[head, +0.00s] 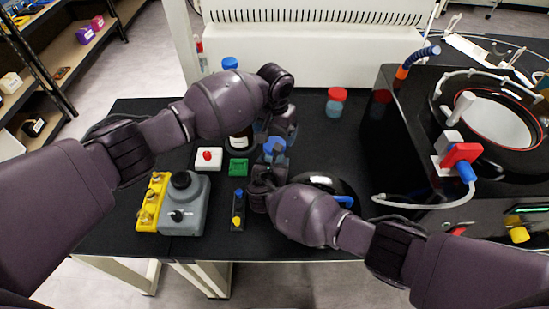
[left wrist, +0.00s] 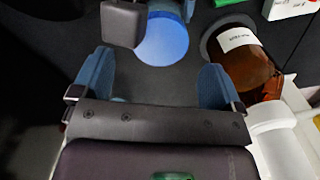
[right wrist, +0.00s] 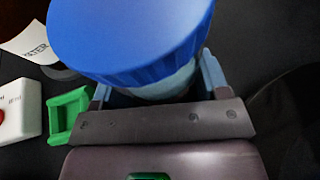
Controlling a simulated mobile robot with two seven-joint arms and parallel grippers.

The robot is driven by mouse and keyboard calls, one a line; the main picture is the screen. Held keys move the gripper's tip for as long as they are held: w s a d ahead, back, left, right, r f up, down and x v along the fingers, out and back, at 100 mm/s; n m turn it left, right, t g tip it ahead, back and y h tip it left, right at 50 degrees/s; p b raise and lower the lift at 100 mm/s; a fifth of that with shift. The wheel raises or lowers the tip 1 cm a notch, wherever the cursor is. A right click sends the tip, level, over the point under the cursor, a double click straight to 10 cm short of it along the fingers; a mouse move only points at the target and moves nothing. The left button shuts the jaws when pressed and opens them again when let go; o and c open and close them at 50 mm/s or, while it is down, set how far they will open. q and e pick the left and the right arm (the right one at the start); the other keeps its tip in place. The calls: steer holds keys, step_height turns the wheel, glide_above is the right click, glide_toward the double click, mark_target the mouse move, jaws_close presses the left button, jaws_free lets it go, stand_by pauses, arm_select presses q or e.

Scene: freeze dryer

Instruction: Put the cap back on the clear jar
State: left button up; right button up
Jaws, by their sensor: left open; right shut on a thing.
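The clear jar (right wrist: 165,88) is between the fingers of my right gripper (right wrist: 158,85), which is shut on it. The blue cap (right wrist: 130,35) sits on top of the jar in the right wrist view; whether it is screwed tight I cannot tell. The cap also shows in the head view (head: 275,146) and the left wrist view (left wrist: 162,40). My left gripper (left wrist: 155,75) is open and empty, its blue fingers spread apart, close to the cap and not around it. The arms hide most of the jar in the head view.
A brown labelled bottle (left wrist: 238,65) stands close by my left gripper. A red-capped jar (head: 335,103) and another blue-capped bottle (head: 230,63) stand farther back. A white box with a red button (head: 208,158), a green block (head: 238,167) and the freeze dryer (head: 405,130) flank the workspace.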

arm_select(q)
steer(key=shift+r, duration=0.1)
steer(key=shift+c, duration=0.2)
steer(key=shift+w+r, duration=0.25)
steer(key=r, duration=0.1)
steer(key=w+a+r, duration=0.1)
steer(key=shift+w+r+t+y, duration=0.3)
steer(key=shift+t, duration=0.1)
steer(key=shift+s+r+n, duration=0.15)
steer(key=shift+r+n, duration=0.25)
steer(key=shift+n, duration=0.7)
steer(key=shift+s+n, duration=0.15)
steer(key=shift+n, duration=0.45)
steer(key=n, duration=0.2)
steer(key=s+n, duration=0.1)
steer(key=shift+s+d+f+n+g, duration=0.1)
steer(key=shift+d+f+n+g, duration=0.2)
steer(key=shift+n+g, duration=0.1)
steer(key=shift+s+d+n, duration=0.15)
steer(key=shift+d+n, duration=0.05)
steer(key=shift+n, duration=1.2)
